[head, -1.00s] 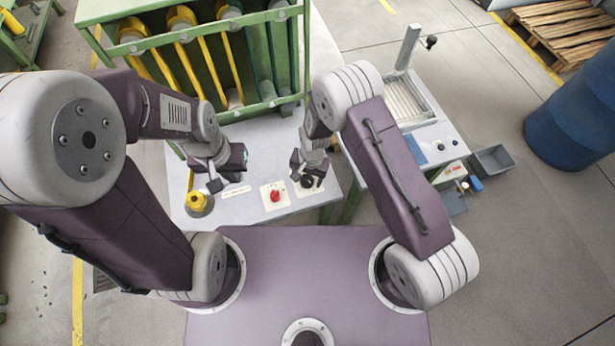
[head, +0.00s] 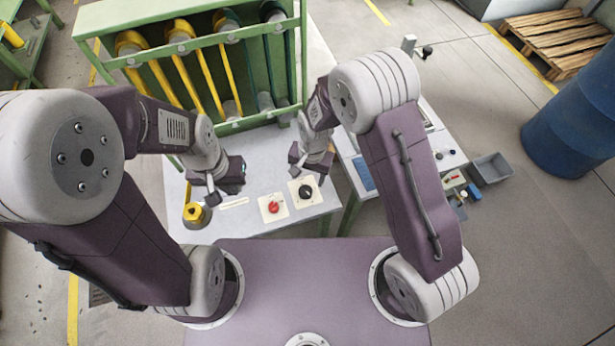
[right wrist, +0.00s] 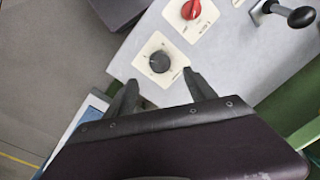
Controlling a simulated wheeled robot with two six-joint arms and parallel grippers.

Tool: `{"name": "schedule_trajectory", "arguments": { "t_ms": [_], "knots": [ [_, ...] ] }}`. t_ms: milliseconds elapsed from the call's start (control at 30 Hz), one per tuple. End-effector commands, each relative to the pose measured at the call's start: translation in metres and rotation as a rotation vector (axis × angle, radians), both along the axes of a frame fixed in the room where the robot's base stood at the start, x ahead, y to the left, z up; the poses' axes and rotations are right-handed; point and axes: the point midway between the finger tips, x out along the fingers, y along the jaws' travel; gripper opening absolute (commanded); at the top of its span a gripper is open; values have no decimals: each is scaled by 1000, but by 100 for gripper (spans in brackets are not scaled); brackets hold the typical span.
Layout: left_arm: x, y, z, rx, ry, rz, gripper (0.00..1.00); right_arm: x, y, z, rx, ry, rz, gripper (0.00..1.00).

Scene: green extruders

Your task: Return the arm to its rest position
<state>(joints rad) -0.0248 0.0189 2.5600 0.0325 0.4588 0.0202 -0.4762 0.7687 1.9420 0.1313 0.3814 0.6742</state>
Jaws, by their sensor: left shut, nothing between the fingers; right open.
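My left gripper (head: 212,190) is shut and empty above the left part of the grey table, near the yellow fitting (head: 196,214). My right gripper (head: 299,167) is open and empty. In the head view it hangs above the table's right part, behind the black knob (head: 306,191). In the right wrist view its two fingers (right wrist: 164,86) are spread, with the black knob (right wrist: 159,62) just beyond them and nothing between them.
A red knob (head: 272,207) sits on the grey table (head: 240,224), also seen in the right wrist view (right wrist: 191,9). The green rack (head: 150,93) with yellow and dark tubes stands behind. A second bench with a grey bin (head: 490,168) and blue barrel (head: 568,115) are at right.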

Motion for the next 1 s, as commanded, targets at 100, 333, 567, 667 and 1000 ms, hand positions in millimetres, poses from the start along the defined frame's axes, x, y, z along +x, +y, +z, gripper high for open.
{"name": "schedule_trajectory", "arguments": {
  "t_ms": [100,333,567,667,1000],
  "knots": [
    [0,0,0,0,0,0,0,0,0,0,0,0,0,64],
    [0,0,0,0,0,0,0,1,-2,0,1,-1,-6,64],
    [0,0,0,0,0,0,0,46,-64,80,55,-150,-191,64],
    [0,0,0,0,0,0,0,25,-116,119,38,-196,-217,64],
    [0,0,0,0,0,0,0,-100,-172,123,-65,-87,227,64]
  ]
}}
